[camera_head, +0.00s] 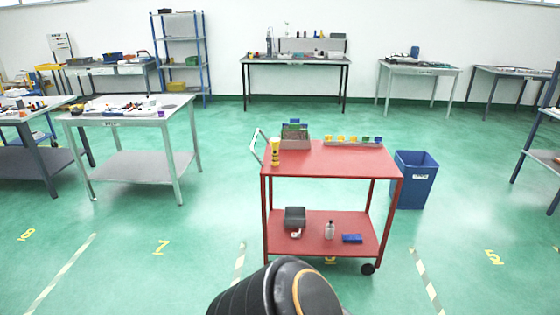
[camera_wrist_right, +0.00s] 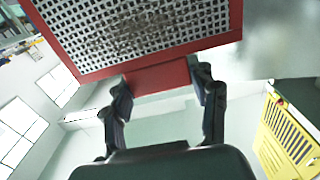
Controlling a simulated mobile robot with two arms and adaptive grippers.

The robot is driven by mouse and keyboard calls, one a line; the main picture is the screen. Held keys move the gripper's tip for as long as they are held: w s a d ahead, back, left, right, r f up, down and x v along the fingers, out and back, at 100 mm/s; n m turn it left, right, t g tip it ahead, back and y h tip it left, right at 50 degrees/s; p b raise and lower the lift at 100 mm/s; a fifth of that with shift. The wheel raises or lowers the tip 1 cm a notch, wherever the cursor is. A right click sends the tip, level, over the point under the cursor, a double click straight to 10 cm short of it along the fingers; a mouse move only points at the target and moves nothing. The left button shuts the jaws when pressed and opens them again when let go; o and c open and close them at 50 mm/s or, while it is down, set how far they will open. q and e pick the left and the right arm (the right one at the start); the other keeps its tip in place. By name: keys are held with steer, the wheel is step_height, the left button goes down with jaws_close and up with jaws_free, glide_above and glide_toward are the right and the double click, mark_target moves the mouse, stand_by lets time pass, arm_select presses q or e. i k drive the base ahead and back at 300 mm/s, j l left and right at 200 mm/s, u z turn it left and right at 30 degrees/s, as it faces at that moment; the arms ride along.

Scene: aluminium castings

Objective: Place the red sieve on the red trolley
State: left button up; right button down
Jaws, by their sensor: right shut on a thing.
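The red sieve (camera_wrist_right: 186,48) has a red frame around a pale mesh with a darker, dirty-looking patch in the middle. It shows only in the right wrist view, cut off by the top edge. My right gripper (camera_wrist_right: 161,79) is shut on the red rim at its near side. The red trolley (camera_head: 334,160) stands in the middle of the head view, with a top shelf and a lower shelf. Neither the sieve nor my right gripper shows in the head view. My left gripper is not in view.
On the trolley's top are a grey bin (camera_head: 294,142), a yellow bottle (camera_head: 275,152) and a row of small coloured bins (camera_head: 352,139) at the back. The front and right of the top are clear. A blue waste bin (camera_head: 414,180) stands right of the trolley.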

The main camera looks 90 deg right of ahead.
mark_target(324, 166)
steer(key=l+z, duration=0.2)
steer(key=z, duration=0.25)
steer(key=i+l+z, duration=0.1)
steer(key=z, duration=0.3)
steer(key=i+l+z, duration=0.1)
steer(key=z, duration=0.35)
steer(key=i+l+z, duration=0.1)
steer(key=z, duration=0.35)
steer(key=i+l+z, duration=0.15)
steer(key=z, duration=0.25)
steer(key=i+z, duration=0.5)
steer(key=i+j+z, duration=0.1)
steer(key=i+z, duration=0.4)
steer(key=i+j+z, duration=0.5)
steer(key=i+j, duration=0.7)
steer(key=i, duration=0.15)
